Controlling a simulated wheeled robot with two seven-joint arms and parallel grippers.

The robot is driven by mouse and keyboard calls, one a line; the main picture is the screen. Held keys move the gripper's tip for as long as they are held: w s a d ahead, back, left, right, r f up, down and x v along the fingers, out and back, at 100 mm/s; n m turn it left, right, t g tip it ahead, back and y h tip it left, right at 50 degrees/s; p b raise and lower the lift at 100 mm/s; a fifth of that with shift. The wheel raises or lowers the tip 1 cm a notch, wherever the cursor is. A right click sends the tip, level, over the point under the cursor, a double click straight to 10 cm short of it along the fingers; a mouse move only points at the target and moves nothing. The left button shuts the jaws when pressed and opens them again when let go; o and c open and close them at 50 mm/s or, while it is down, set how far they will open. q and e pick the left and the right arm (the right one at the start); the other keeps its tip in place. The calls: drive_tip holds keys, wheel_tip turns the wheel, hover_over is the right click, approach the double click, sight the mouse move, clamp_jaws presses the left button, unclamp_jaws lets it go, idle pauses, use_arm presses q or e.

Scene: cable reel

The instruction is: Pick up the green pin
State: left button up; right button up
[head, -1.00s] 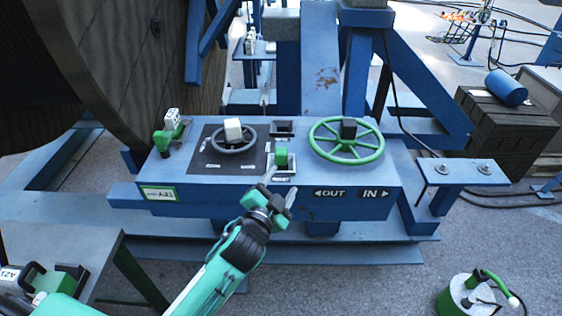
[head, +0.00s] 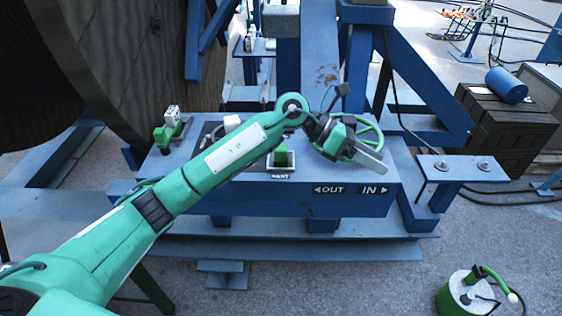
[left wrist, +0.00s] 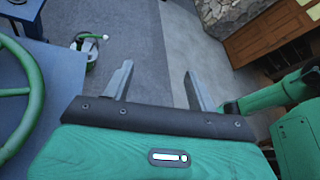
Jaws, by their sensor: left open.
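I cannot tell for certain which green part is the pin. A green block (head: 281,156) stands in a small labelled socket on the blue console (head: 250,190) in the head view. A green piece with a white tag (head: 165,136) is at the console's left end. My left gripper (head: 366,153) is above the console's right part, in front of the green handwheel (head: 374,132), to the right of the green block. In the left wrist view the left gripper (left wrist: 158,78) is open with nothing between its fingers. My right gripper is not in view.
A round canister (head: 465,297) with a green handle stands on the floor at lower right, also in the left wrist view (left wrist: 88,47). My left arm hides part of the console and the small grey wheel. A blue bracket (head: 460,170) juts out right of the console.

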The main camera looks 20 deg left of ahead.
use_arm(q)
drive_tip(key=w+a+r+t+y, duration=0.15)
drive_tip(key=w+a+y, duration=0.25)
drive_tip(key=a+y, duration=0.5)
drive_tip(key=w+a+r+y, duration=0.3)
drive_tip(key=w+a+y, duration=0.15)
drive_tip(key=a, duration=0.85)
drive_tip(key=p, duration=0.3)
hover_over(281, 147)
drive_tip(key=shift+m, duration=0.4)
wheel_tip(281, 147, down, 8)
drive_tip(key=shift+f, duration=0.25)
wheel_tip(281, 147, down, 5)
drive_tip(key=p, duration=0.3)
drive_tip(key=shift+s+r, duration=0.1)
drive_tip(key=shift+r, duration=0.05)
drive_tip(key=shift+f, duration=0.4)
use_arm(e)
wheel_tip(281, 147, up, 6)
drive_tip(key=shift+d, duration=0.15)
use_arm(q)
clamp_jaws()
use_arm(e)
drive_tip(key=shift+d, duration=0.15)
